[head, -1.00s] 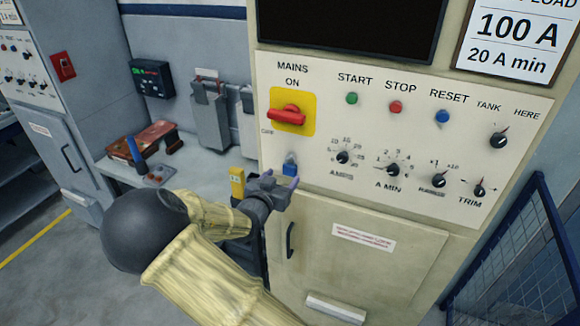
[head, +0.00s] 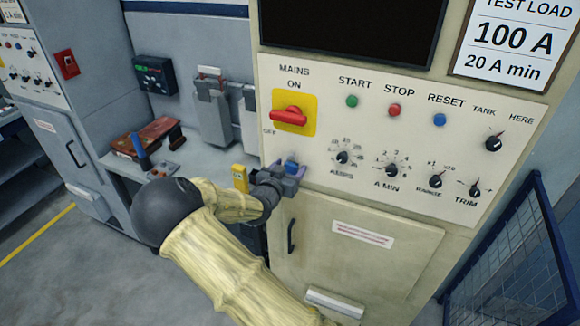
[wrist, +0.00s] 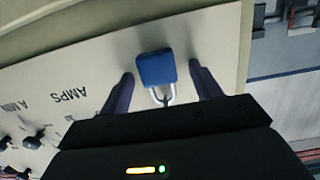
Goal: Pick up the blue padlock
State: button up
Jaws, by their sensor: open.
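The blue padlock (head: 291,164) hangs on the cream control panel, below the red mains switch (head: 289,117). In the wrist view the padlock (wrist: 156,69) shows its blue body and silver shackle, with the shackle toward my gripper. My gripper (head: 290,172) is at the panel just around the padlock and partly hides it in the head view. In the wrist view my open fingers (wrist: 158,84) stand on either side of the padlock, with a gap showing on both sides.
The panel (head: 400,130) has knobs and buttons right of the padlock. A yellow object (head: 240,178) stands just left of my gripper. A cabinet door handle (head: 291,236) is below. A blue mesh fence (head: 510,260) stands at the lower right.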

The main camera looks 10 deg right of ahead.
jog(key=shift+d+f, duration=0.1)
jog(key=shift+d, duration=0.05)
jog(key=shift+c, duration=0.4)
jog(key=c, duration=1)
jog(key=shift+w+r+b, duration=0.1)
jog(key=shift+r+b, duration=0.45)
jog(key=shift+s+a+r+b, duration=0.1)
jog(key=shift+s+a+b, duration=0.2)
jog(key=shift+a, duration=0.05)
jog(key=b+v, duration=0.1)
jog(key=v, duration=0.4)
jog(key=f+b+v, duration=0.1)
jog(key=b+v, duration=0.1)
jog(key=v, duration=0.4)
jog(key=f+b+v, duration=0.1)
jog(key=v, duration=0.5)
jog(key=shift+s+a, duration=0.1)
jog(key=shift+s, duration=0.15)
